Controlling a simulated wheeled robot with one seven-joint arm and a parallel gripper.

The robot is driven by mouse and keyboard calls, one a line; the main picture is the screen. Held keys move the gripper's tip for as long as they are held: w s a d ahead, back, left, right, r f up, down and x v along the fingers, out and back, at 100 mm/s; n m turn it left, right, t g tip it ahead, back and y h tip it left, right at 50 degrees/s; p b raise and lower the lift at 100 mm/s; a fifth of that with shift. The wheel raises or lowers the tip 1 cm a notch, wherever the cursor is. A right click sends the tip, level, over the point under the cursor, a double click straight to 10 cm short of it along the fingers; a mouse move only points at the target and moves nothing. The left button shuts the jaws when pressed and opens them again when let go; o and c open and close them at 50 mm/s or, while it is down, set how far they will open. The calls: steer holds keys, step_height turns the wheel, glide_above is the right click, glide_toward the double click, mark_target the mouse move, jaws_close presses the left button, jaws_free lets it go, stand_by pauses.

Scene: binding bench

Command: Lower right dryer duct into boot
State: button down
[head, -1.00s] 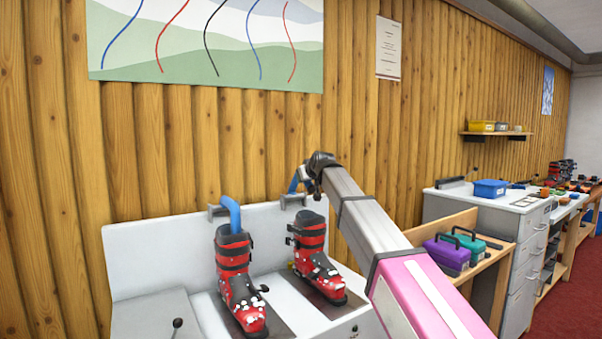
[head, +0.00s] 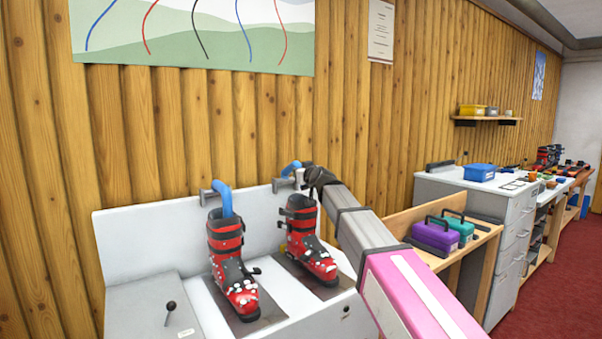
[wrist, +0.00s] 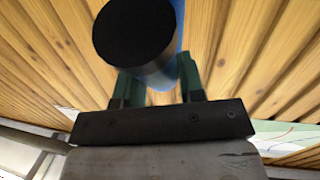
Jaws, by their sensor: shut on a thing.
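The right dryer duct (head: 291,167) is a blue bent tube at the right bracket of the white dryer (head: 150,235). My gripper (head: 305,179) is shut on it, just above the right boot. In the wrist view the duct (wrist: 178,48) lies between the green fingers of my gripper (wrist: 158,84), its round black end facing the camera. The right boot (head: 312,248), red and black, stands upright below the gripper. Whether the duct end is over the boot opening is hidden by my gripper. The left duct (head: 222,197) bends down into the left boot (head: 232,265).
A lever (head: 170,308) stands on the dryer's left front. To the right are a shelf with purple (head: 436,234) and teal (head: 462,229) toolboxes and a drawer cabinet (head: 500,222) with a blue bin (head: 479,172). The log wall (head: 130,140) is close behind.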

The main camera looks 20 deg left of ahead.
steer(key=c, duration=0.7)
jaws_free()
steer(key=shift+c, duration=0.2)
steer(key=shift+s+d, duration=0.1)
steer(key=v, duration=1)
steer(key=shift+s, duration=0.25)
steer(key=shift+d, duration=0.15)
